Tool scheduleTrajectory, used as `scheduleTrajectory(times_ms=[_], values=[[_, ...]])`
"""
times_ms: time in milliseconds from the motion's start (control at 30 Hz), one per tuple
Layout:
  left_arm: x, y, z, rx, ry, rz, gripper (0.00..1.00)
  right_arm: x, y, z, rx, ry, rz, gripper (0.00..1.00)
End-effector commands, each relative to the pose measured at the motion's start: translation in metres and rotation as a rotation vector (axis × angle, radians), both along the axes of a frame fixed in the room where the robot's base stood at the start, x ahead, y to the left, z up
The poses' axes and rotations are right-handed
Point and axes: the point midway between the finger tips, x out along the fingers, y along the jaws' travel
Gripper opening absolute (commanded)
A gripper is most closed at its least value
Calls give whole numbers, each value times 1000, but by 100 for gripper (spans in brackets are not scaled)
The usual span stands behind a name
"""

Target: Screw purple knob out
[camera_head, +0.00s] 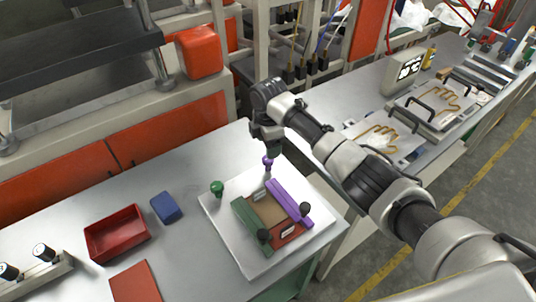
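The small purple knob (267,161) stands upright at the back of a white plate (222,216), behind the purple bar (289,200). My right arm comes in from the right, and its gripper (269,150) points down directly over the knob. The gripper hides the knob's top. I cannot tell whether the fingers touch or grip it. A green knob (217,187) stands at the plate's left, by the green bar (250,224). Two black knobs (305,209) (264,235) stand at the front of the fixture. My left gripper is not in view.
On the table's left are a red tray (117,233), a blue block (165,207) and a flat red piece (135,283). An orange box (202,52) sits on the machine behind. A second bench with hand-shaped forms (377,134) lies to the right.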

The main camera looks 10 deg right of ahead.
Motion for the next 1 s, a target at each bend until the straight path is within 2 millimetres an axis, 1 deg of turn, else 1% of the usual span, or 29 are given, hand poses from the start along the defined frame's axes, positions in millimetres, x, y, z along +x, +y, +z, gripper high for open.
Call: scheduleTrajectory(times_ms=[33, 100, 200, 300, 467, 1000], values=[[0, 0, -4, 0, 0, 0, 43, 1, 0, 9, 2, -4, 1, 65], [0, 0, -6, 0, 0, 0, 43, 1, 1, 22, 3, -4, 1, 65], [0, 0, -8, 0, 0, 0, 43, 1, 1, 35, 1, -2, 0, 65], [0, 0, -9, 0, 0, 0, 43, 0, 1, 44, 1, -1, 1, 65], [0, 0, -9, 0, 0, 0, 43, 0, 1, 48, 1, 1, 1, 65], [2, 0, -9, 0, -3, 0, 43, 0, 1, 47, 1, 1, 1, 65]])
